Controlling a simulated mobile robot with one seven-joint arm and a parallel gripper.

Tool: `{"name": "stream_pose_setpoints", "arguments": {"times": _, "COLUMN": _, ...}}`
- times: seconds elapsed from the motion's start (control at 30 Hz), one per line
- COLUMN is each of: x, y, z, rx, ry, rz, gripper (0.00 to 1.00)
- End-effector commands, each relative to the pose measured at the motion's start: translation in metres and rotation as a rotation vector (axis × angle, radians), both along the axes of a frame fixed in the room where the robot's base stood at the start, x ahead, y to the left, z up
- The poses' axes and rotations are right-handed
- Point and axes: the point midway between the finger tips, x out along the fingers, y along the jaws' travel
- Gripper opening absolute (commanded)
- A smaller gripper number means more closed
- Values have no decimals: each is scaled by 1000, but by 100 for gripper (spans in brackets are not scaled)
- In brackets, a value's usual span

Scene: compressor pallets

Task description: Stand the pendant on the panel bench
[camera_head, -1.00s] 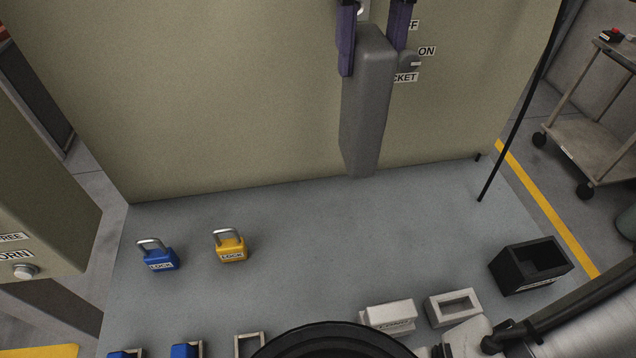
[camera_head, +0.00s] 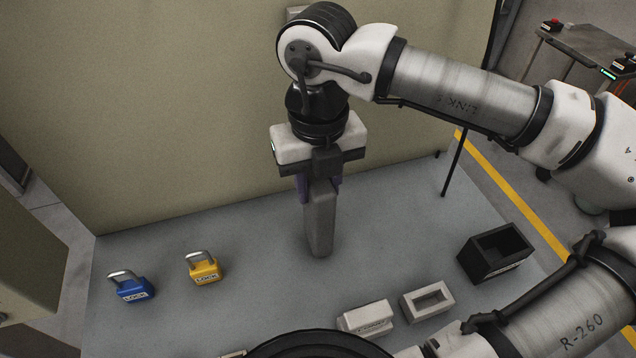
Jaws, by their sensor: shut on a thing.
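The pendant (camera_head: 321,222) is a long grey block, held upright over the grey panel bench (camera_head: 240,290). My gripper (camera_head: 318,190) points down and is shut on the pendant's upper part, its purple fingers partly hidden behind the pendant. The pendant's lower end is at or just above the bench top, in the middle near the back panel; I cannot tell whether it touches. My arm comes in from the right.
A blue padlock (camera_head: 131,288) and a yellow padlock (camera_head: 204,268) stand on the left of the bench. A white block (camera_head: 366,318), a white open holder (camera_head: 428,301) and a black open box (camera_head: 495,253) stand at the front right. The beige panel (camera_head: 180,110) rises behind.

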Motion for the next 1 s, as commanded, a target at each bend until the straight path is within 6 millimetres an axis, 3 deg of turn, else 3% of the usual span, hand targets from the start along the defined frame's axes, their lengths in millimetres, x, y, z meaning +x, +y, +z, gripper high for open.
{"name": "stream_pose_setpoints", "arguments": {"times": 0.13, "x": 0, "y": 0, "z": -11, "rx": 1, "ry": -1, "rz": 1, "gripper": 0}}
{"name": "stream_pose_setpoints", "arguments": {"times": 0.53, "x": 0, "y": 0, "z": -16, "rx": 1, "ry": -2, "rz": 1, "gripper": 0}}
{"name": "stream_pose_setpoints", "arguments": {"times": 0.57, "x": 0, "y": 0, "z": -14, "rx": 0, "ry": -1, "rz": 1, "gripper": 36}}
{"name": "stream_pose_setpoints", "arguments": {"times": 0.7, "x": 0, "y": 0, "z": -14, "rx": 0, "ry": 0, "rz": 1, "gripper": 54}}
{"name": "stream_pose_setpoints", "arguments": {"times": 1.0, "x": 0, "y": 0, "z": -12, "rx": 0, "ry": 0, "rz": 1, "gripper": 54}}
